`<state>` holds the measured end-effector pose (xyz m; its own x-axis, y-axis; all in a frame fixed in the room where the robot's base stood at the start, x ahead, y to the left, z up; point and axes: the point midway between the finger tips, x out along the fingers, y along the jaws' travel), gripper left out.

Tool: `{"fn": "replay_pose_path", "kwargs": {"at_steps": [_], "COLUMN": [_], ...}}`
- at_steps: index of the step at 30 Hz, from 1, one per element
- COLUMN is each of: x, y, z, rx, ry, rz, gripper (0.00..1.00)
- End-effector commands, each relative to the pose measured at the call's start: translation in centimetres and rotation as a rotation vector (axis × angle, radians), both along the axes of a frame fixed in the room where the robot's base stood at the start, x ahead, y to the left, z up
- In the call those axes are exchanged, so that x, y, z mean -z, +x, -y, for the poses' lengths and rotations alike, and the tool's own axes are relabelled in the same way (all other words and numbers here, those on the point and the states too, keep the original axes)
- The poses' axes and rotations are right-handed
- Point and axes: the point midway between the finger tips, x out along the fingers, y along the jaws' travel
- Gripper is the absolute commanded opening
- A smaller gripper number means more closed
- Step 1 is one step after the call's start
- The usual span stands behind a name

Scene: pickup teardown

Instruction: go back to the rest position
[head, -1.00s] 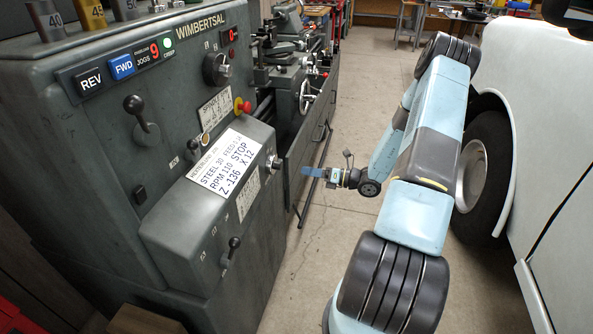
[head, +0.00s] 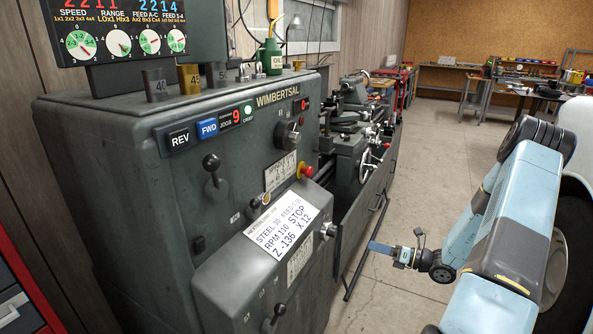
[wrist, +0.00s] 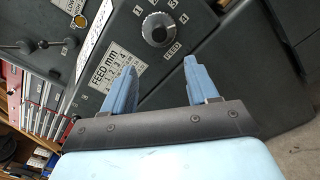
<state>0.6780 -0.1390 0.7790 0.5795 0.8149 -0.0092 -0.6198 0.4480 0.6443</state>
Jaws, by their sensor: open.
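My gripper (head: 380,248) is at the lower right of the head view, at the end of my light-blue arm. It points left toward the front of the grey lathe headstock (head: 120,130). In the wrist view my gripper (wrist: 157,85) shows two blue fingers spread apart with nothing between them. The fingers appear clear of the panel, though the exact gap is hard to tell.
A white vehicle (head: 580,120) stands close on the right, behind my arm. The concrete floor (head: 430,160) between lathe and vehicle is open. Workbenches (head: 455,72) stand at the back. A red tool cabinet (head: 22,300) is at the lower left.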

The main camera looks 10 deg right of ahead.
Motion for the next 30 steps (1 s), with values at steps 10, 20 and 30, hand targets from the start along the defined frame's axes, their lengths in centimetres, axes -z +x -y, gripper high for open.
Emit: {"fn": "replay_pose_path", "kwargs": {"at_steps": [10, 20, 30], "x": [-6.6, -13.1, -19.0], "y": [-1.1, -3.8, -7.4], "z": [-3.9, -8.1, -11.4], "rx": [-0.245, -0.522, -0.794], "ry": [-0.251, -0.527, -0.801], "rz": [0.148, 0.337, 0.552], "gripper": [0.59, 0.59, 0.59]}}
